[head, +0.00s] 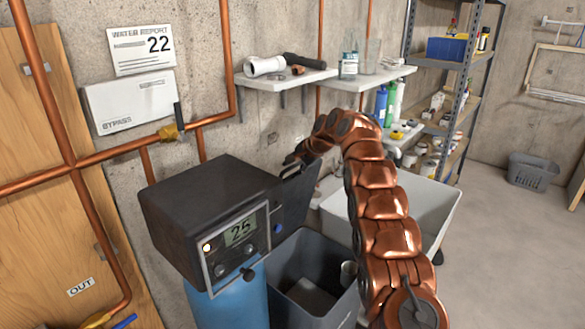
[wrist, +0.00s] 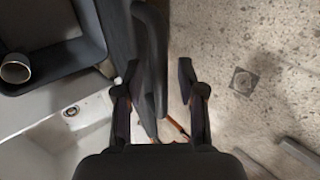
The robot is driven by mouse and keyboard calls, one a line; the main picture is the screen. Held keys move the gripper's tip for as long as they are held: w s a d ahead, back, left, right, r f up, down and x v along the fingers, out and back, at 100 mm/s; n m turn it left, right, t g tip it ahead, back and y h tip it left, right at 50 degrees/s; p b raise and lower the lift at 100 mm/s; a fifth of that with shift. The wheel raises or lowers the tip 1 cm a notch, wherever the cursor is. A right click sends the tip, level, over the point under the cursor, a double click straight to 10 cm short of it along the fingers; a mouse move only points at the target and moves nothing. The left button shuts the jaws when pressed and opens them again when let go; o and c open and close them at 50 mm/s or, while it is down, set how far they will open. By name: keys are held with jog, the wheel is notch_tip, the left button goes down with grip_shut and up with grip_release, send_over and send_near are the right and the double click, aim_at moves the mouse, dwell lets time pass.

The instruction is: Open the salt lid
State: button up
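The salt bin (head: 335,313) is a dark grey open-topped tub beside the softener, with its inside visible. Its dark lid (head: 296,206) stands steeply raised at the bin's back side. In the wrist view the lid (wrist: 116,35) is seen nearly edge-on, with a dark bar-like handle (wrist: 152,55) along it. My gripper (head: 290,166) is at the lid's upper edge. In the wrist view my gripper (wrist: 160,88) has its fingers apart, with the handle between them. The left finger is close to the handle; contact is unclear. A gap shows at the right finger.
The softener head (head: 205,215), reading 25, sits left of the bin on a blue tank (head: 232,305). A metal cup (head: 348,273) is at the bin. A white sink (head: 425,195) stands behind my arm. Copper pipes (head: 110,155) line the wall. Open floor lies right.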

jog(key=shift+r, duration=0.1)
jog(key=v, duration=1.2)
